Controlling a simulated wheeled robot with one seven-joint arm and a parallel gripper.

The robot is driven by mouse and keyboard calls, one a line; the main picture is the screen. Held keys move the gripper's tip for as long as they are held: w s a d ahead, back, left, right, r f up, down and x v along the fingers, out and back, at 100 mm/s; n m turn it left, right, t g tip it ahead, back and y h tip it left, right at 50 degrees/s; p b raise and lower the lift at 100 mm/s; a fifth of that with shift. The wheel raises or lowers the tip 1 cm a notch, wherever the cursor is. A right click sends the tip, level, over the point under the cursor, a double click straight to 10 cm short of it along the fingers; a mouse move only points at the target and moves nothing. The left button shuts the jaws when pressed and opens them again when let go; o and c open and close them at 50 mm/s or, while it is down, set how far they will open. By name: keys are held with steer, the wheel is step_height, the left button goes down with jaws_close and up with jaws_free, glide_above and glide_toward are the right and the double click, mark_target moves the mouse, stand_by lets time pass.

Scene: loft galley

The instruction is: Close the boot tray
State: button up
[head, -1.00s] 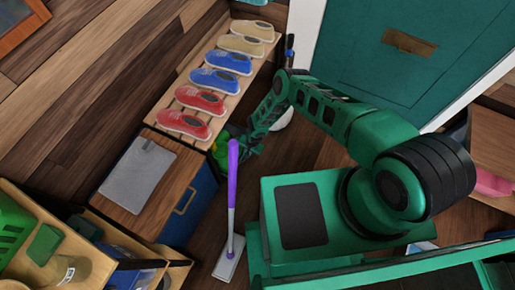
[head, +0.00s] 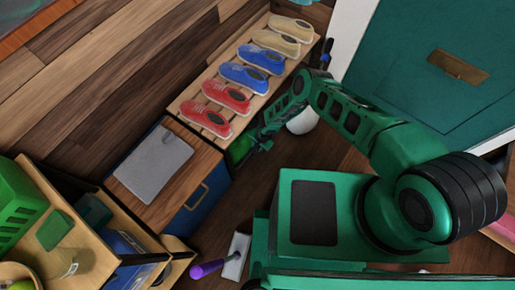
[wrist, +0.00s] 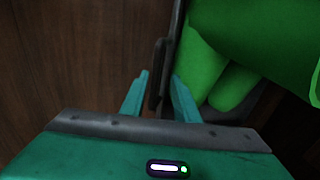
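The boot tray shows in the wrist view as a dark edge (wrist: 175,35) with a dark upright handle bar (wrist: 159,75). Bright green boots (wrist: 225,60) stand just right of that edge. In the head view a small part of the green boots (head: 240,149) shows low beside the shoe rack, and the tray itself is mostly hidden. My gripper (wrist: 159,88) has its two teal fingers apart, one on each side of the bar. I cannot tell whether they touch it. In the head view my gripper (head: 260,141) is low beside the rack.
A slatted shoe rack (head: 262,90) holds several shoes. A wooden-topped blue cabinet (head: 197,171) with a grey slab stands beside it. A purple-handled mop (head: 209,268) is near my base. A teal door (head: 440,105) is at right. Dark floor (head: 270,175) is open between.

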steer(key=shift+s+r, duration=0.1)
steer(key=shift+s, duration=0.15)
step_height(320, 180, up, 10)
steer(key=d, duration=0.1)
steer(key=shift+s+d+r, duration=0.15)
steer(key=shift+s+d, duration=0.2)
steer(key=shift+s, duration=0.1)
steer(key=shift+s, duration=0.1)
stand_by(0.6)
